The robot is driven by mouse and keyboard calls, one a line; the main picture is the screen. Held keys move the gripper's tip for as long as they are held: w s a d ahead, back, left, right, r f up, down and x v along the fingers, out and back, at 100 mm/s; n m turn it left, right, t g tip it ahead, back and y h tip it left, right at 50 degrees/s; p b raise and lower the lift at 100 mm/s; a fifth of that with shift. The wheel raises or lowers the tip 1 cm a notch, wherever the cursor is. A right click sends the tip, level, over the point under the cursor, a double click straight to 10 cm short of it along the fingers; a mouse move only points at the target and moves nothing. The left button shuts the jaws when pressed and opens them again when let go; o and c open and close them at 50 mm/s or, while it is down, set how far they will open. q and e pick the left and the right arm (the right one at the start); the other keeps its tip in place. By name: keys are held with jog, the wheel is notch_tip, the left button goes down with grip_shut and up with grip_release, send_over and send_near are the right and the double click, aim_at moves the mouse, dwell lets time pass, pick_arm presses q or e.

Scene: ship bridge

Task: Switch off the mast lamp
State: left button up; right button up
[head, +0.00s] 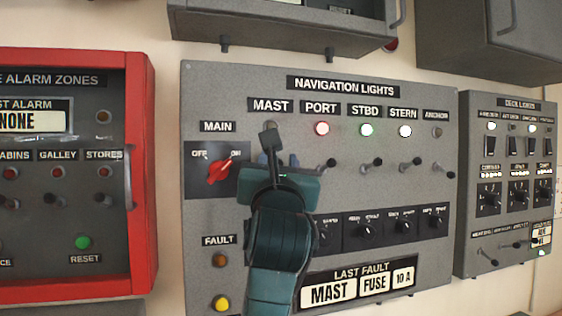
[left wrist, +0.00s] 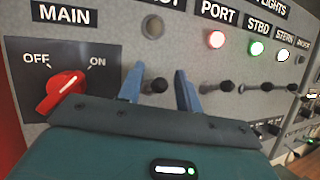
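The grey navigation lights panel (head: 240,90) fills the middle of the head view. My left gripper (head: 278,161) is in front of its MAST column and hides the mast switch there. In the left wrist view, the two blue fingers of my left gripper (left wrist: 157,88) are apart, one on each side of the dark mast toggle switch (left wrist: 155,86). I cannot tell whether either finger touches it. The mast lamp (left wrist: 152,27) above the switch looks grey and unlit. My right gripper is not in view.
The red main switch (head: 219,171) points to ON, left of my gripper. The port (head: 322,128), starboard (head: 366,129) and stern (head: 405,130) lamps are lit. The last fault display (head: 360,286) reads MAST FUSE 10 A. A red-framed alarm panel (head: 143,180) stands left.

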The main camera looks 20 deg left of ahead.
pick_arm(q)
jog(key=shift+s, duration=0.1)
jog(key=shift+c, duration=0.7)
grip_shut()
